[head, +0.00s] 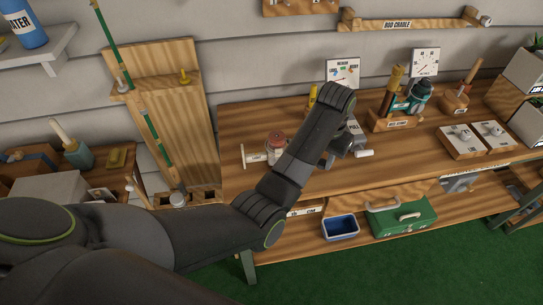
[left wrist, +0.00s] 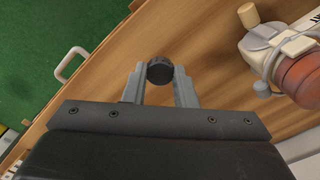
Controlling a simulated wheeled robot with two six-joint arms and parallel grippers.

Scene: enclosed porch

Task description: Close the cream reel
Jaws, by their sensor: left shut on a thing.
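The cream reel shows in the head view (head: 256,156) on the workbench, left of my left forearm, with a reddish spool on it. In the left wrist view the cream reel (left wrist: 262,42) is at the top right, with a thin wire bail across it and an orange-brown spool (left wrist: 303,78). I cannot tell how the bail is set. My left gripper (left wrist: 159,75) is shut on a dark round knob (left wrist: 160,70), apart from the spool. What the knob belongs to is hidden. In the head view my left gripper (head: 328,158) is mostly hidden by my arm. My right gripper is out of view.
A green toolbox (head: 404,218) and a blue bin (head: 340,228) sit below. A green rod (head: 140,95) stands at the left.

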